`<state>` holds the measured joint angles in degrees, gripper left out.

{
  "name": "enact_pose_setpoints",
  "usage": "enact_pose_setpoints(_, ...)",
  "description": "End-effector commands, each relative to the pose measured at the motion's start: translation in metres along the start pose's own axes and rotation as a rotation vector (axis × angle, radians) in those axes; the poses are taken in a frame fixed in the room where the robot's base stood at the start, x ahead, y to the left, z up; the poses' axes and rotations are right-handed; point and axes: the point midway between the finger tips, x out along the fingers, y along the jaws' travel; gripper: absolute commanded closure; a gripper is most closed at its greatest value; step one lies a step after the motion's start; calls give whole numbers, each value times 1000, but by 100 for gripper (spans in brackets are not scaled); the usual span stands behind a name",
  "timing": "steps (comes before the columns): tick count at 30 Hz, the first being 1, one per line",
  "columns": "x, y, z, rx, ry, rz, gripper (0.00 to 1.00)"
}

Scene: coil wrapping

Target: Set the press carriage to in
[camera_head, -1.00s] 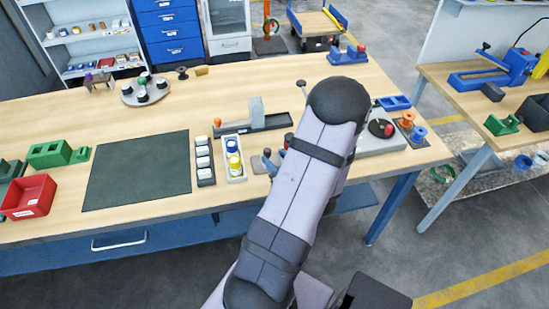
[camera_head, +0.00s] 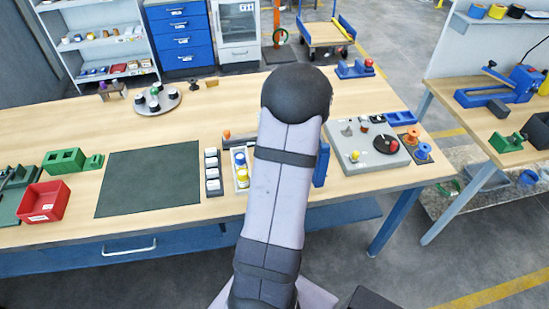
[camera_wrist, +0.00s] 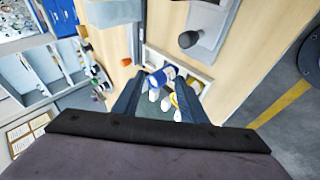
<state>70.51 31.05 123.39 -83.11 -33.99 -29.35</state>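What looks like the press, a dark low rail with an orange knob (camera_head: 227,134), is mostly hidden behind my arm in the head view. Its grey upright block, perhaps the carriage, is covered, so I cannot tell its position. In the wrist view my gripper (camera_wrist: 157,105) is open, with its two dark fingers apart. A blue-ended spool (camera_wrist: 161,76) shows between and beyond the fingers, seemingly not gripped. A grey piece with a dark round knob (camera_wrist: 189,39) lies above the fingers in that view; I cannot tell if it belongs to the press. The head view hides my gripper.
A tray with blue and yellow spools (camera_head: 242,178) stands left of my arm, beside a dark rack with white pieces (camera_head: 213,172). The dark mat (camera_head: 150,180) is clear.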

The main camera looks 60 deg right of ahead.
Motion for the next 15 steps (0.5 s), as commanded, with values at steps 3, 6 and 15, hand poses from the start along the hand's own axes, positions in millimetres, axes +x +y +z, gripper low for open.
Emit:
enact_pose_setpoints(3,3,18,13,-88,-79,-10,61)
enact_pose_setpoints(6,7,32,37,-9,-170,11,61)
enact_pose_setpoints(15,7,70,104,308,-456,91,61)
